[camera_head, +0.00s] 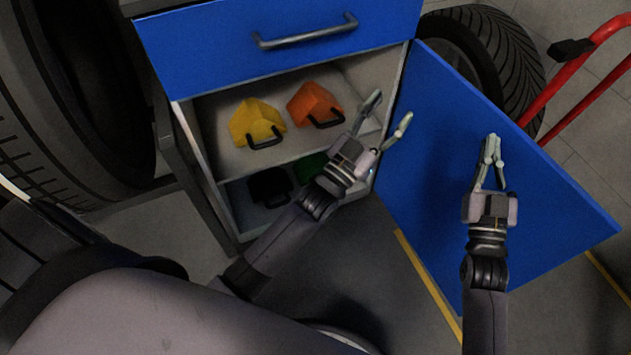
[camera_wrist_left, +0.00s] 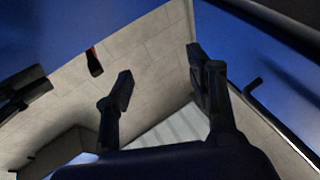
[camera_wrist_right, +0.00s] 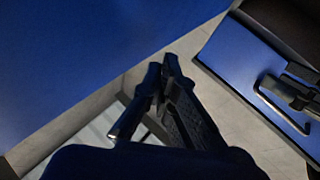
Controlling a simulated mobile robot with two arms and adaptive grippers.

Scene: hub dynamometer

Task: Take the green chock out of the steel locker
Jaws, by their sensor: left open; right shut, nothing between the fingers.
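The steel locker is a blue-and-grey cabinet with its blue door (camera_head: 470,170) swung open to the right. On its lower shelf the green chock (camera_head: 308,167) shows as a dark green patch, partly hidden behind my left gripper and wrist. My left gripper (camera_head: 388,116) is open and empty at the right side of the locker opening, near the door's hinge edge. It also shows open in the left wrist view (camera_wrist_left: 160,85). My right gripper (camera_head: 491,150) is shut and empty, in front of the open door; in the right wrist view its fingers (camera_wrist_right: 163,72) are together.
A yellow chock (camera_head: 256,120) and an orange chock (camera_head: 314,101) with black handles sit on the upper shelf (camera_head: 225,155). A black chock (camera_head: 269,185) is beside the green one. A blue drawer (camera_head: 275,40) is above. Tyres and a red hand truck (camera_head: 570,95) stand around.

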